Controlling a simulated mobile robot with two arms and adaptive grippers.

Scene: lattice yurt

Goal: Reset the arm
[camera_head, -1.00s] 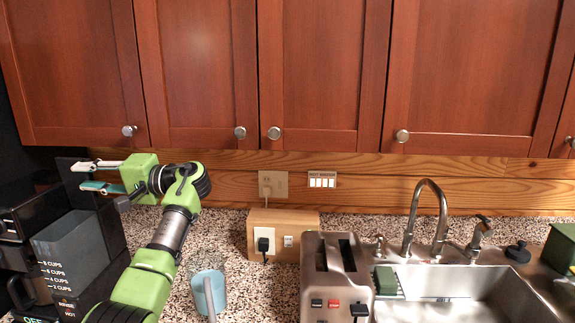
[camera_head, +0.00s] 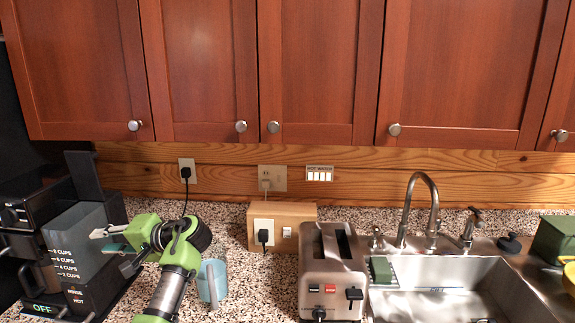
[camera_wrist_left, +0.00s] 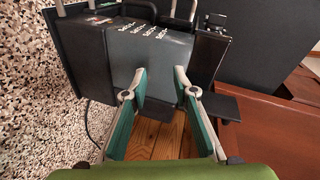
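My left arm comes in from the bottom left in the head view. Its green and grey gripper (camera_head: 106,240) points left, in front of the grey water tank of the coffee maker (camera_head: 72,240). In the left wrist view my left gripper (camera_wrist_left: 159,78) has its two teal-padded fingers apart with nothing between them. The coffee maker (camera_wrist_left: 150,52) shows beyond the fingertips; I cannot tell whether they touch it. My right gripper is in neither view.
A light blue mug (camera_head: 212,283) stands on the speckled counter close to my left arm. A toaster (camera_head: 331,265), a wooden outlet box (camera_head: 282,213) and a sink (camera_head: 440,282) lie to the right. Red-brown cabinets (camera_head: 200,70) hang above.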

